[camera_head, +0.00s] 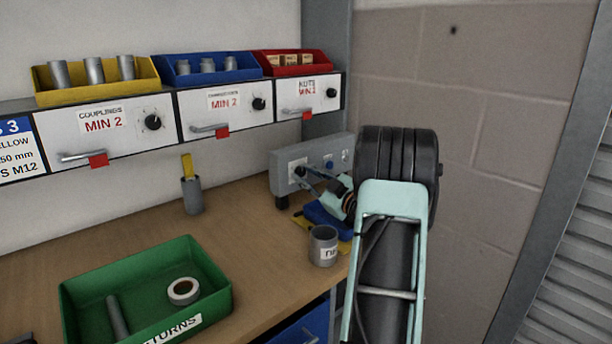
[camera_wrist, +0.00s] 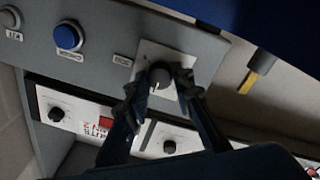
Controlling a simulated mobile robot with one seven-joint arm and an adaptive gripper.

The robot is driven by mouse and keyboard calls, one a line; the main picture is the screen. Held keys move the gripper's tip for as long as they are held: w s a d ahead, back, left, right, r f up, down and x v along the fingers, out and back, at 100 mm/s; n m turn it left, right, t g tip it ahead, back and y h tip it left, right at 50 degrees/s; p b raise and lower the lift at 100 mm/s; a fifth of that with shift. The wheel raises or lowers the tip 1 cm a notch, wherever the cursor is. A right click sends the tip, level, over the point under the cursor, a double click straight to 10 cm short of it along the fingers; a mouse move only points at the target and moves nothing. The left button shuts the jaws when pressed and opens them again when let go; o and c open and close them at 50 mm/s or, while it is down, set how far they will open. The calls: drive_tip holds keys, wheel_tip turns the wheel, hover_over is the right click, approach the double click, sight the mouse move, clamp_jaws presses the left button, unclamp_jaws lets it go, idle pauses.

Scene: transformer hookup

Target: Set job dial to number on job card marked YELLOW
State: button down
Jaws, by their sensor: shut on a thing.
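The job dial (camera_wrist: 160,75) is a dark round knob with a white pointer line on a pale square plate. My gripper (camera_wrist: 159,88) is shut on it, one finger on each side. The dial sits on a grey control box (camera_head: 290,158) at the back right of the bench; the fingers partly cover the dial in the head view. Numbers around the dial are too small to read. A card (camera_head: 17,148) at the left edge is cut off; it reads "S 3", "ELLOW", "50 mm", "S M12".
A blue button (camera_wrist: 68,37) and a grey button (camera_wrist: 10,18) are on the same box. Drawers with dark knobs (camera_head: 153,122) run under the shelf. A grey cup (camera_head: 323,246) stands near my arm. A green tray (camera_head: 75,306) is at front left.

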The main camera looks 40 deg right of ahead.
drive_tip(key=c, duration=1.7)
unclamp_jaws()
drive_tip(key=shift+o, duration=0.2)
drive_tip(key=shift+r, duration=0.1)
wheel_tip(320, 180, up, 10)
